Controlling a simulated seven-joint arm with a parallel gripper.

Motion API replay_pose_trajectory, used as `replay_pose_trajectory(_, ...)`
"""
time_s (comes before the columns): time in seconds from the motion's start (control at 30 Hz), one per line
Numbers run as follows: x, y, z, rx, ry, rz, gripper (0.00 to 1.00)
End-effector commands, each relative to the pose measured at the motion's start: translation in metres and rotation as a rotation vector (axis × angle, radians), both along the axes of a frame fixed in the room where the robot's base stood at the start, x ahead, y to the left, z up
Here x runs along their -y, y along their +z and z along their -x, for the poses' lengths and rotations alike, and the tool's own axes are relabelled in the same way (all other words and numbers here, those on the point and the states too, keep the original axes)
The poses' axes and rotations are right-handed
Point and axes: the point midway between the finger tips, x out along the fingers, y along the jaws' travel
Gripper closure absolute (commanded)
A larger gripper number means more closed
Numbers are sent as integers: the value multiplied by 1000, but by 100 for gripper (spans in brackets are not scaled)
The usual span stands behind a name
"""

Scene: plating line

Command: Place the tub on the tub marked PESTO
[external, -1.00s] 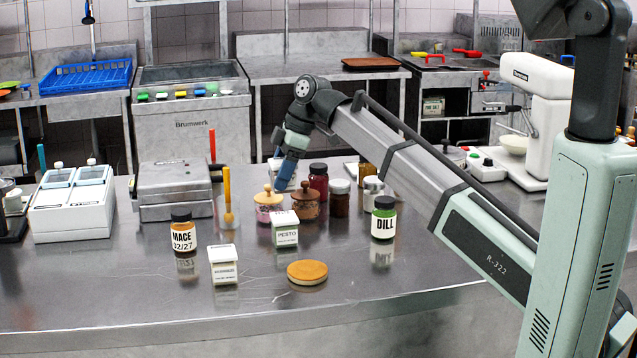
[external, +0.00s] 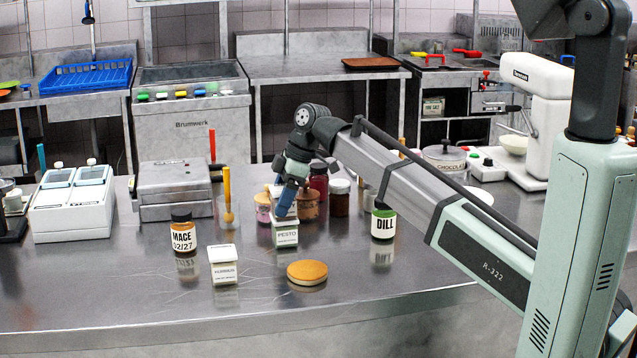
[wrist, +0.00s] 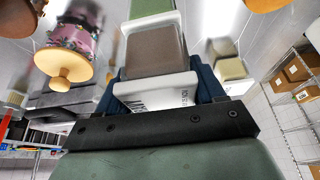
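In the wrist view, the two blue fingers of my gripper (wrist: 160,90) flank a white lid with dark lettering (wrist: 155,92). Beyond the lid show a brown body (wrist: 155,55), a pale rim and a green part; whether this is one tub or two stacked is unclear. Finger contact is unclear. Another white-lidded tub (external: 223,267) stands apart, front left.
A MACE jar (external: 183,236) stands left and a DILL jar (external: 383,223) right. A round wooden disc (external: 307,272) lies in front. A pink pot (wrist: 72,38) and other jars stand close behind PESTO. The front counter is mostly clear.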

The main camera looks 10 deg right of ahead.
Motion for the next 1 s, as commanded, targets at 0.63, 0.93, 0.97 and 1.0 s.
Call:
replay_pose_trajectory(0.63,1,7,0,1,0,-1,6)
replay_pose_trajectory(0.93,19,51,-1,2,-1,-1,6)
replay_pose_trajectory(0.97,21,56,-1,3,-1,-2,6)
replay_pose_trajectory(1.0,24,63,-1,2,-1,-1,6)
